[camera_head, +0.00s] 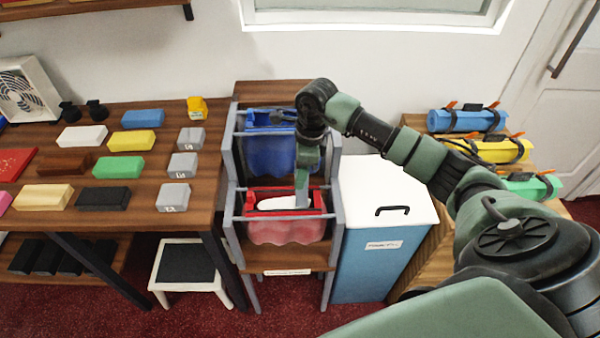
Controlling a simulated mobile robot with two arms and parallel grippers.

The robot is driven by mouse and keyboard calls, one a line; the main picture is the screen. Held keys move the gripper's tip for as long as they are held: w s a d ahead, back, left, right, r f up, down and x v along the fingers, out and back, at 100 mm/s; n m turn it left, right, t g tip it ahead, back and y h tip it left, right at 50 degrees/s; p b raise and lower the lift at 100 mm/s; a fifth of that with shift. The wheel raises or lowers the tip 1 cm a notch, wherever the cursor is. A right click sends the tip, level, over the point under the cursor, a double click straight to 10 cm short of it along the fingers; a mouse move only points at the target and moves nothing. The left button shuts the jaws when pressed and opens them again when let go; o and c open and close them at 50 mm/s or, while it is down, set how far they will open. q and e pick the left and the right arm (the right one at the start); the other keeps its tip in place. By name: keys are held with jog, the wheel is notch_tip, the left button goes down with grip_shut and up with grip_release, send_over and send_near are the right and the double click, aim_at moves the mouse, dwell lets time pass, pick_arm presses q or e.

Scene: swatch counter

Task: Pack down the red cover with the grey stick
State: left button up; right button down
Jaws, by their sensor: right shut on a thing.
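The red cover (286,231) hangs as a pinkish-red cloth in a red-rimmed frame at the front of the wooden rack. My right gripper (303,172) points down over the right part of this frame. It is shut on the grey stick (302,199), whose lower end reaches down within the red rim. A white shape shows inside the red rim, left of the stick. Whether the stick touches the cover is hard to tell. My left gripper is not in view.
A blue cover (266,152) hangs in the rack behind the red one. A blue bin with a white lid (385,190) stands close on the right. A table (108,224) with coloured blocks is on the left, a stool (188,270) below its right end.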

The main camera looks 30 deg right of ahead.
notch_tip(320, 180, down, 3)
jog(key=shift+r+b, duration=0.15)
jog(key=shift+b, duration=0.85)
jog(key=shift+r+p, duration=3.3)
jog(key=shift+r, duration=2.25)
jog(key=w+a+f+b, duration=0.2)
jog(key=w+a, duration=0.3)
jog(key=a, duration=0.3)
jog(key=shift+a, duration=0.3)
jog(key=shift+w, duration=0.1)
